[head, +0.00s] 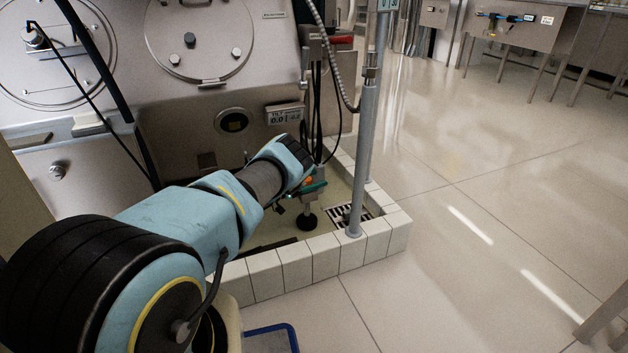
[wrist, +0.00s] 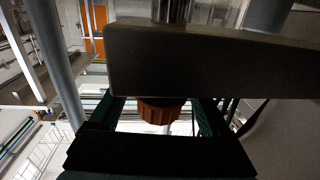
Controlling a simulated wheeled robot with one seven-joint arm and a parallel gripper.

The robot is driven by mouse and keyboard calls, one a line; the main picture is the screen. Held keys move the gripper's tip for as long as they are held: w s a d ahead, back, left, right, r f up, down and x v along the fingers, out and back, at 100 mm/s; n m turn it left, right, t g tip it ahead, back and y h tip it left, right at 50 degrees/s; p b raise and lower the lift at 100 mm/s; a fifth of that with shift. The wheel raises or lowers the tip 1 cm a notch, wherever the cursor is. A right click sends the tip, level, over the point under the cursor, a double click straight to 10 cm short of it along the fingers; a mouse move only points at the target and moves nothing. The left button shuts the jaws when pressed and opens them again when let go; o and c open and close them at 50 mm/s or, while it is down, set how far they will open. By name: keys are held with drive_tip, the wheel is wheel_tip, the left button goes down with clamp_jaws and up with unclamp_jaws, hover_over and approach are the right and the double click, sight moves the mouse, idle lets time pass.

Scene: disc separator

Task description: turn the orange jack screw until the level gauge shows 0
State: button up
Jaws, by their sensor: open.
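The orange jack screw (head: 308,181) shows as a small patch by my gripper (head: 313,189) in the head view, above a black round foot (head: 307,222). In the wrist view its ribbed orange head (wrist: 158,112) hangs below a grey metal bar (wrist: 210,62). The dark green fingers of my gripper (wrist: 162,118) are open, one on each side of the orange head, with gaps visible. The level gauge (head: 285,115) is a small display on the machine's front. Its digits seem to begin with 0.0; the rest is too small to read surely.
A white tiled curb (head: 296,264) surrounds the machine's recess, with a floor drain grate (head: 349,214) inside. A grey vertical post (head: 363,160) stands right of my gripper. Hoses and cables hang behind it. Open tiled floor (head: 470,210) lies to the right.

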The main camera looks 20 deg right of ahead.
drive_tip(key=p+v, duration=0.2)
drive_tip(key=v, duration=0.8)
drive_tip(key=shift+a+p, duration=0.35)
drive_tip(key=shift+s, duration=0.1)
